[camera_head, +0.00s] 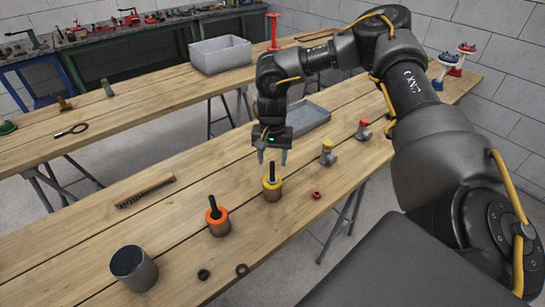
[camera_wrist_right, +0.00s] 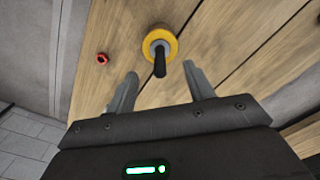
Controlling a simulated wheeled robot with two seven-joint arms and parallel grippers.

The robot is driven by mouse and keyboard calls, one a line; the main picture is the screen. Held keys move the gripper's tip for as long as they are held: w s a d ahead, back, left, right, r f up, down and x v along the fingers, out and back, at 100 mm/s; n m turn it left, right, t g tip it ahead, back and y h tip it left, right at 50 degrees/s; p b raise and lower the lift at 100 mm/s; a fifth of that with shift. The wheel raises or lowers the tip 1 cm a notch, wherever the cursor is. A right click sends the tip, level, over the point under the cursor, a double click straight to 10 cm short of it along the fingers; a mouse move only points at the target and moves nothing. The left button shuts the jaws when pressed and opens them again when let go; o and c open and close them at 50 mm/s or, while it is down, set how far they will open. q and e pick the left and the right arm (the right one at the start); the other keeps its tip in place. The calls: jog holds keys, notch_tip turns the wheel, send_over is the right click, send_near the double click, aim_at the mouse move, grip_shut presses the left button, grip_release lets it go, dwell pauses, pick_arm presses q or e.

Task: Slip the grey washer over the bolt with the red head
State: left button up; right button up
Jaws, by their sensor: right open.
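A black bolt shank (camera_head: 214,204) stands upright in an orange-red head or collar (camera_head: 218,218) on a wooden cylinder. A second black shank (camera_head: 271,170) stands in a yellow-topped cylinder (camera_head: 272,190), which also shows in the right wrist view (camera_wrist_right: 172,42). A grey ring, seemingly the washer (camera_wrist_right: 153,46), lies around the base of that second shank, on the yellow top. My right gripper (camera_head: 272,160) is open and empty above the yellow-topped cylinder; its fingers (camera_wrist_right: 160,72) are apart on either side of the shank in the wrist view. My left gripper is not in view.
Two dark rings (camera_head: 242,269) lie near the bench's front edge, beside a grey cup (camera_head: 134,269). A red nut (camera_head: 316,194) lies right of the yellow cylinder. Fittings with yellow (camera_head: 328,146) and red tops (camera_head: 364,123) stand farther right. A brush (camera_head: 146,190) and grey tray (camera_head: 305,118) lie behind.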

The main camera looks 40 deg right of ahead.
notch_tip(320, 180, up, 11)
jog(key=shift+b, duration=0.45)
jog(key=shift+f, duration=0.1)
dwell(0.7)
